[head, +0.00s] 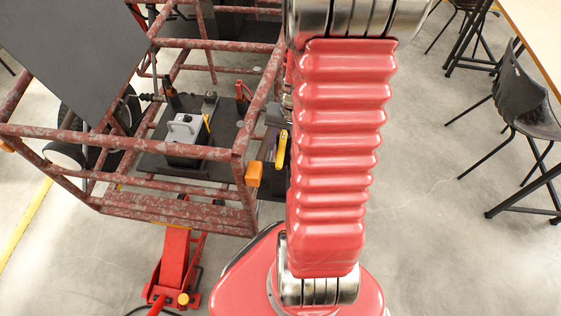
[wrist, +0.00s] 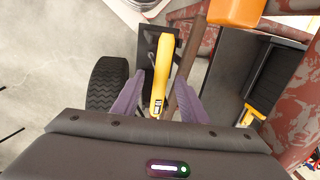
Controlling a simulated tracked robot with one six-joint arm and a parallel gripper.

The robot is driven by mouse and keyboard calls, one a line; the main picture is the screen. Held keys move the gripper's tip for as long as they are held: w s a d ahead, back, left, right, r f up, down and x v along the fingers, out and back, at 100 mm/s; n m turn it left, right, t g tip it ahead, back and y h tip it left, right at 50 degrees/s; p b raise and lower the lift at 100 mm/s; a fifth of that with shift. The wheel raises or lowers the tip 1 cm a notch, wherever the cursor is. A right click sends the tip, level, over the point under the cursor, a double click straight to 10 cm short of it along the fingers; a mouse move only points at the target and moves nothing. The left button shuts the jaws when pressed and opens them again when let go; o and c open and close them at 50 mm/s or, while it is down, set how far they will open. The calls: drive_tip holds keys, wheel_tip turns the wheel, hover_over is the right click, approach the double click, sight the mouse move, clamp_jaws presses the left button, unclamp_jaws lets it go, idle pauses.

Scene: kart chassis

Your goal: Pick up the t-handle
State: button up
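A yellow handle, which looks like the t-handle (wrist: 162,72), stands out against a dark plate in the wrist view. Its lower end is near my gripper's body, and its full shape is not clear. My gripper (wrist: 159,78) is open, with one purple finger on each side of the yellow handle. Gaps show between the handle and both fingers; I cannot tell its depth relative to the fingertips. In the head view a yellow handle (head: 281,149) shows just left of my red arm, at the frame's right side. My gripper is hidden in that view.
A rusty red tube frame (head: 190,150) surrounds the chassis, with an orange block (head: 254,173) at its corner. A black tyre (wrist: 107,84) and a second yellow part (wrist: 253,114) flank the handle. A red jack (head: 173,265) is below; black chairs (head: 527,100) stand right.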

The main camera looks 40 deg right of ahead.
drive_tip(key=shift+f, duration=0.25)
idle(0.4)
drive_tip(key=shift+c, duration=0.3)
clamp_jaws()
idle(0.5)
